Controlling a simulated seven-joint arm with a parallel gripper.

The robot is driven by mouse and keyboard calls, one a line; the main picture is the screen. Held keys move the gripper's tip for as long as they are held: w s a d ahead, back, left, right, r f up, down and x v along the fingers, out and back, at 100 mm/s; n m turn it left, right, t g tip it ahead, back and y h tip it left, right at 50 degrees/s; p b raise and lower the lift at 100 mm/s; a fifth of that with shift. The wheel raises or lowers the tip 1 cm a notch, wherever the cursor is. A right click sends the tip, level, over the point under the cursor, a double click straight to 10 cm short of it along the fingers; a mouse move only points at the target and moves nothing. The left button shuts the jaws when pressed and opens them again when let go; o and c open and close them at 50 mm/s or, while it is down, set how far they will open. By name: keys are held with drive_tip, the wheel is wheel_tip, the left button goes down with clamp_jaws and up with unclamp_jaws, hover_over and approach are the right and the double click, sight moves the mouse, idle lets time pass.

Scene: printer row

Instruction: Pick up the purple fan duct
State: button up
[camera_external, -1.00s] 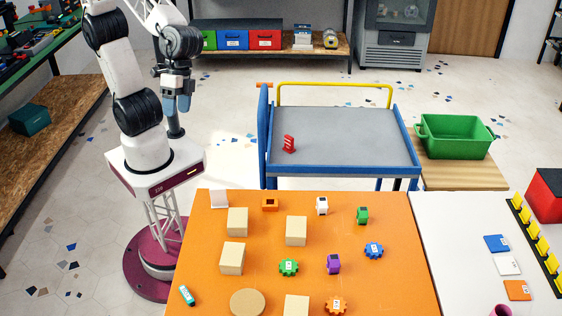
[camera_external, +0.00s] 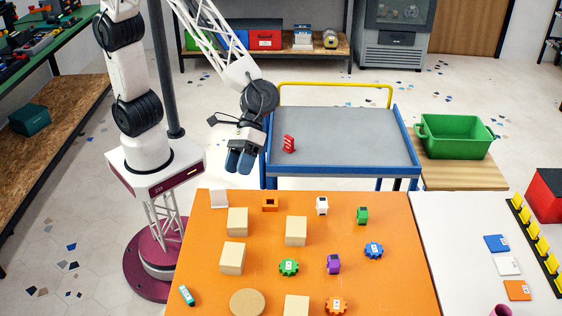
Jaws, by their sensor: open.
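The purple fan duct (camera_external: 333,264) is a small purple block with an opening, on the orange table (camera_external: 390,285) right of the middle. A green gear (camera_external: 288,267) lies to its left, a blue gear (camera_external: 374,250) to its upper right and an orange gear (camera_external: 336,306) below it. My gripper (camera_external: 239,168) has blue fingertips, is open and empty, and hangs beyond the table's far edge by the trolley's left side. It is well apart from the fan duct, up and to the left of it.
Several wooden blocks (camera_external: 296,231) stand around the table. Similar small parts, orange (camera_external: 270,204), white (camera_external: 322,206) and green (camera_external: 362,215), sit along the far side. A blue-rimmed trolley (camera_external: 345,171) and a green crate (camera_external: 455,136) stand beyond.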

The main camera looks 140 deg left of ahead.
drive_tip(key=w+a+f+n+t, duration=0.2)
drive_tip(key=w+a+f+n, duration=0.15)
drive_tip(key=w, duration=0.25)
drive_tip(key=w+a+f+n+t, duration=0.1)
drive_tip(key=w+a+f+n, duration=0.15)
drive_tip(key=w+f, duration=0.3)
drive_tip(key=n+t, duration=0.3)
drive_tip(key=n, duration=0.4)
approach(333, 256)
drive_tip(key=w+d+f, duration=0.2)
drive_tip(key=shift+f, duration=0.35)
drive_tip(key=shift+x, duration=1.25)
drive_tip(key=shift+x, duration=2.6)
drive_tip(key=shift+w+a, duration=0.15)
drive_tip(key=c, duration=0.8)
